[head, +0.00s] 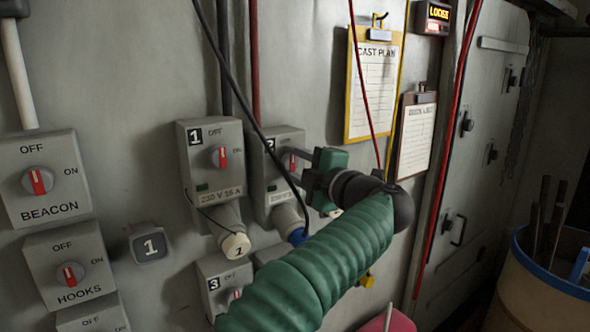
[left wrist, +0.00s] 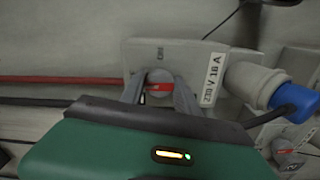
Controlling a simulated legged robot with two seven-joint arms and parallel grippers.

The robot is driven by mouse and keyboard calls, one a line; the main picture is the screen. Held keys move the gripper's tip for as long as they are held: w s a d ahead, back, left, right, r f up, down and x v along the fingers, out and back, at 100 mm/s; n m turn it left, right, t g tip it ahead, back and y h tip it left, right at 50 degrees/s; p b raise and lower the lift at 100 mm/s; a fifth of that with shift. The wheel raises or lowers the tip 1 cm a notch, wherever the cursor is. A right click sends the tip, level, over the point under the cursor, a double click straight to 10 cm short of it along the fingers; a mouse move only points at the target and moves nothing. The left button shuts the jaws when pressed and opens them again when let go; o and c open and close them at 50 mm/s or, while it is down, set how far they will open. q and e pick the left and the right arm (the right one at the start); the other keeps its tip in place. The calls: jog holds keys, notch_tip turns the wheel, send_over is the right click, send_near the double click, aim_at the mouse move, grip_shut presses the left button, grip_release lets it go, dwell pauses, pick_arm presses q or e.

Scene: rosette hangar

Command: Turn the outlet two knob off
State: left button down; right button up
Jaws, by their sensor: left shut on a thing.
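The outlet two box (head: 262,186) is a grey wall unit, partly hidden behind my left gripper (head: 296,166). Its round knob (head: 289,161) has a red pointer. The knob also shows in the left wrist view (left wrist: 160,86), between the two grey fingers of my left gripper (left wrist: 159,94). The gripper is shut on this knob. The fingers cover parts of the knob, and I cannot tell which mark its pointer meets. A grey connector with a blue ring (head: 298,236) is at the underside of the outlet two box. My right gripper is not in view.
The outlet one box (head: 200,172) is close on the left, with a capped socket (head: 236,246) below. The outlet three box (head: 213,300) is lower. BEACON (head: 60,208) and HOOKS (head: 85,252) switches are at far left. A black cable (head: 240,95) passes close by. Clipboards (head: 374,90) hang right.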

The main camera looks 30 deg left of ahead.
pick_arm(q)
jog(key=shift+f, duration=0.4)
jog(key=c, duration=1.3)
grip_release()
jog(key=o, duration=0.4)
jog(key=shift+s+d+r, duration=0.15)
jog(key=shift+s, duration=0.05)
jog(key=shift+d+r, duration=0.1)
jog(key=shift+r, duration=0.05)
jog(key=shift+d, duration=0.25)
jog(key=b+v, duration=0.3)
jog(key=v, duration=1.3)
jog(key=shift+d+b, duration=0.3)
jog(key=shift+d, duration=0.1)
jog(key=shift+s+a, duration=0.15)
jog(key=shift+a, duration=0.1)
